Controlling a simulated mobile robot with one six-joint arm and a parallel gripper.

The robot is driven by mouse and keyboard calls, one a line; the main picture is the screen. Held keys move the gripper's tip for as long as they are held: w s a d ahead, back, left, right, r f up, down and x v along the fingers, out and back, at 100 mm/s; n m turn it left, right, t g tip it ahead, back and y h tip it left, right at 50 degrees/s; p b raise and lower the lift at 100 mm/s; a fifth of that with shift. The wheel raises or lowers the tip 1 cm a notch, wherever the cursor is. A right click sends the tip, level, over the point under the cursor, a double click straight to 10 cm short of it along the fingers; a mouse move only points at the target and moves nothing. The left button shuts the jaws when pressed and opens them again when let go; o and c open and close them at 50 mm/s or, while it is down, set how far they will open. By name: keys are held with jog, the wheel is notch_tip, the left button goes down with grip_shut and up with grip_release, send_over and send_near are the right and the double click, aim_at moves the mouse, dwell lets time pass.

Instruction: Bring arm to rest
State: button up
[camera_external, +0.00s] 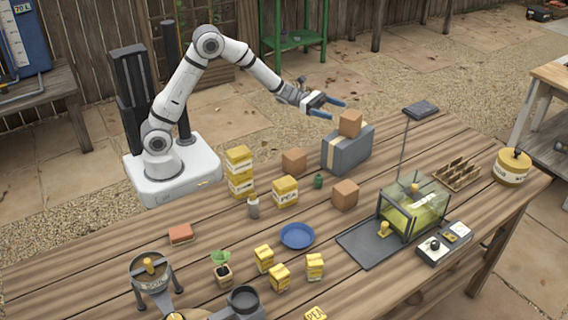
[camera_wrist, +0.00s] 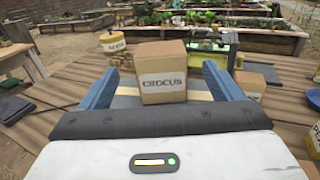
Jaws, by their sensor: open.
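My gripper (camera_external: 332,108) is raised over the far side of the table, above and left of a brown box on a grey case. Its two blue fingers are apart, and no contact with the box shows. In the wrist view the brown box, labelled CROCUS (camera_wrist: 163,81), appears between and beyond the fingers. In the external view the brown box (camera_external: 350,123) rests on top of the grey case (camera_external: 348,149). My arm is bent, reaching up and then down to the right from its white base.
The wooden table (camera_external: 210,295) holds yellow boxes (camera_external: 285,191), brown cubes (camera_external: 344,194), a blue plate (camera_external: 297,236), a glass tank (camera_external: 413,205) and a yellow tin (camera_external: 512,166). A thin post with a dark top (camera_external: 420,109) rises right of the case. Air around my gripper looks free.

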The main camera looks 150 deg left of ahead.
jog(key=shift+v, duration=1.15)
